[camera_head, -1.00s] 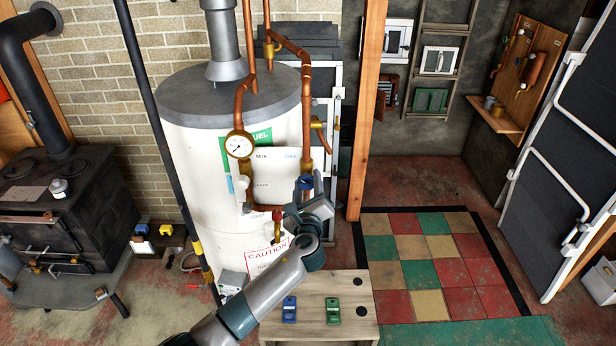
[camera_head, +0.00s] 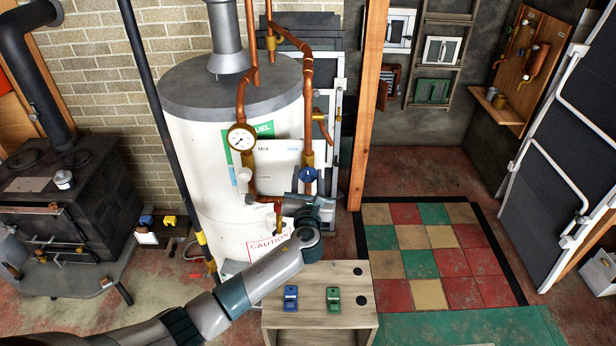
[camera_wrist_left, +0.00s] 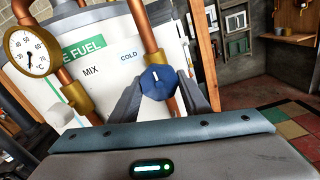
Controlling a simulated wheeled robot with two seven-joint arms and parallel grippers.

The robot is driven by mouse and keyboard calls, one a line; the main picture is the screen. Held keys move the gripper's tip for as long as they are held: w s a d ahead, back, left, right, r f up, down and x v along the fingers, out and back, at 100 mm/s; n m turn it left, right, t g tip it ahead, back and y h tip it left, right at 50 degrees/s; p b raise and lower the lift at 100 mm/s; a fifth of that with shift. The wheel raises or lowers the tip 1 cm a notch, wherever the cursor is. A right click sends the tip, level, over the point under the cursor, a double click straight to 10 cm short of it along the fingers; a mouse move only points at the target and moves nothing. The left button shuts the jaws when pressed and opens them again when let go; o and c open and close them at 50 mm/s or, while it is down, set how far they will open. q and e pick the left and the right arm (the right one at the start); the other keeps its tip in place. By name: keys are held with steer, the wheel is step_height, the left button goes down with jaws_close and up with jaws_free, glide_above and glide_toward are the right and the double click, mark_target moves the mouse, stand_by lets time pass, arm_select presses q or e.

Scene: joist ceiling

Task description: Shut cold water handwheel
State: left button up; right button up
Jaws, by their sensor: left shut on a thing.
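In the left wrist view the handwheel (camera_wrist_left: 157,82) shows a small white mark and lies between my fingers. My left gripper (camera_head: 304,188) reaches it from below and is shut on it; it also shows in the left wrist view (camera_wrist_left: 160,76). The fingertips are small and partly hidden in the head view. My right gripper is not in view.
A gauge (camera_head: 241,137) and copper pipes stand close left of the handwheel. A wooden post (camera_head: 368,110) rises at the right. The tiled floor beyond is clear.

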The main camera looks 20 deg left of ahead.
arm_select(q)
steer(key=shift+m, duration=0.3)
steer(key=o, duration=1)
steer(key=shift+o, duration=0.2)
steer(key=b+v, duration=0.5)
steer(key=v, duration=1.2)
steer(key=shift+s, duration=0.2)
